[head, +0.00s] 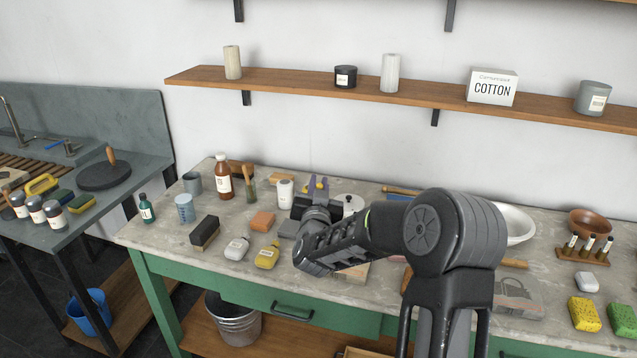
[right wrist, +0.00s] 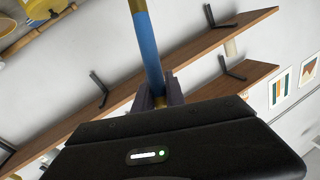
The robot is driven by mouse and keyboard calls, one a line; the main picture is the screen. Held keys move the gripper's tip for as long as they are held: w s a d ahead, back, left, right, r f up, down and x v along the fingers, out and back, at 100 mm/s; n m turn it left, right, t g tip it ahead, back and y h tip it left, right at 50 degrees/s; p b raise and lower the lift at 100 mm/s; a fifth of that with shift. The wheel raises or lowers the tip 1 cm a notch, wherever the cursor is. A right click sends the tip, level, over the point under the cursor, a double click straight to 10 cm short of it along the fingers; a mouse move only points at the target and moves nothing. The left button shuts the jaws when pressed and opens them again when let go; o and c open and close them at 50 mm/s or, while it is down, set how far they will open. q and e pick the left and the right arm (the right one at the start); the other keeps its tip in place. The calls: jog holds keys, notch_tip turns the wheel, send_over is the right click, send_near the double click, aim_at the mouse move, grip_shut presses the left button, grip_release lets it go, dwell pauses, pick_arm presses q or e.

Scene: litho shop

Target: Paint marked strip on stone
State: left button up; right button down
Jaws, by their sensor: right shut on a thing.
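My right gripper (head: 318,187) is over the back middle of the workbench in the head view, its fingers pointing away from me. It is shut on a slim blue handle (right wrist: 148,45) with gold-coloured parts, which looks like a brush; it shows best in the right wrist view, between the fingertips (right wrist: 160,95). Its working end is not clear. My right arm covers the middle of the bench. My left gripper is not in view.
A wall shelf (head: 300,87) runs above.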

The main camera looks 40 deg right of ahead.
dwell(0.3)
notch_tip(320, 180, down, 5)
jog(key=shift+b, duration=1.15)
jog(key=shift+a, duration=0.1)
jog(key=a+f+n+t+y, duration=0.2)
jog(key=a+f+n+y, duration=0.2)
jog(key=a, duration=1.1)
jog(key=s+a+f+n+t+y, duration=0.1)
jog(key=a+f+n+y, duration=0.3)
jog(key=a, duration=1.2)
jog(key=f+t+y, duration=0.1)
jog(key=y, duration=0.2)
jog(key=shift+s+a+f+y, duration=0.15)
jog(key=shift+s+f+y, duration=0.1)
jog(key=shift+y, duration=0.15)
